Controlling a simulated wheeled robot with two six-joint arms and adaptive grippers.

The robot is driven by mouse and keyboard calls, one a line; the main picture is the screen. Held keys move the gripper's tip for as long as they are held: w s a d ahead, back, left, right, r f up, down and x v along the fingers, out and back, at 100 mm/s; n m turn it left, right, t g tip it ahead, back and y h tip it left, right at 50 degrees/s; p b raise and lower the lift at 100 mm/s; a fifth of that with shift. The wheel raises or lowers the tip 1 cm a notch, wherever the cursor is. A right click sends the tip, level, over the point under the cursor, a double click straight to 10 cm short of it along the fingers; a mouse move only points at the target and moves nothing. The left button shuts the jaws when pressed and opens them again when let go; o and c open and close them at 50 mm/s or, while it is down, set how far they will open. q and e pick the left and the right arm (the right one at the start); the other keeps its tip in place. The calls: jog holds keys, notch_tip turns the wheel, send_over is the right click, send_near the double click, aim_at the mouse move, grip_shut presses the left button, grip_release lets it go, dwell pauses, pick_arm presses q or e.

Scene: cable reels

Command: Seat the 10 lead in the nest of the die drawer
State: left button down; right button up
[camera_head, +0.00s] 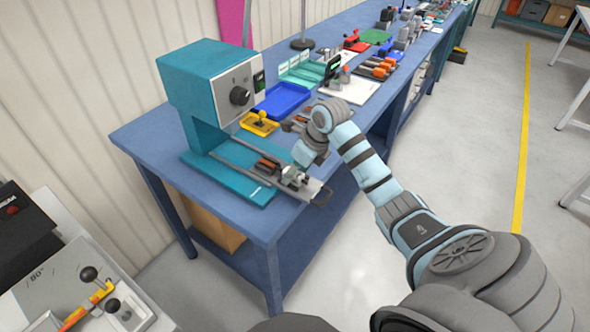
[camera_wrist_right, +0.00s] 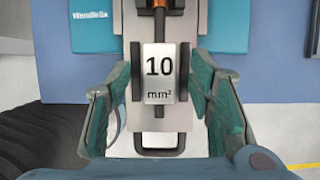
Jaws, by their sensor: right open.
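The die drawer (camera_head: 316,192) is pulled out of the teal press, with a dark handle at its near end. A pale metal block marked "10 mm²" (camera_wrist_right: 159,66) sits on the drawer in the right wrist view. A dark lead with an orange-brown part (camera_wrist_right: 158,8) runs in line with this block, and a dark length (camera_wrist_right: 159,109) shows below it. The block hides the middle, so I cannot tell how it is seated. My right gripper (camera_wrist_right: 160,92) is open, its fingers on either side of the block, apart from it. My left gripper is not in view.
The teal press (camera_head: 205,85) stands behind the drawer on the blue bench (camera_head: 150,135). A yellow tray (camera_head: 259,124) and a blue tray (camera_head: 283,99) lie beside it. Several tools and parts crowd the bench farther back. The floor to the right is clear.

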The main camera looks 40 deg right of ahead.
jog(key=v, duration=1.2)
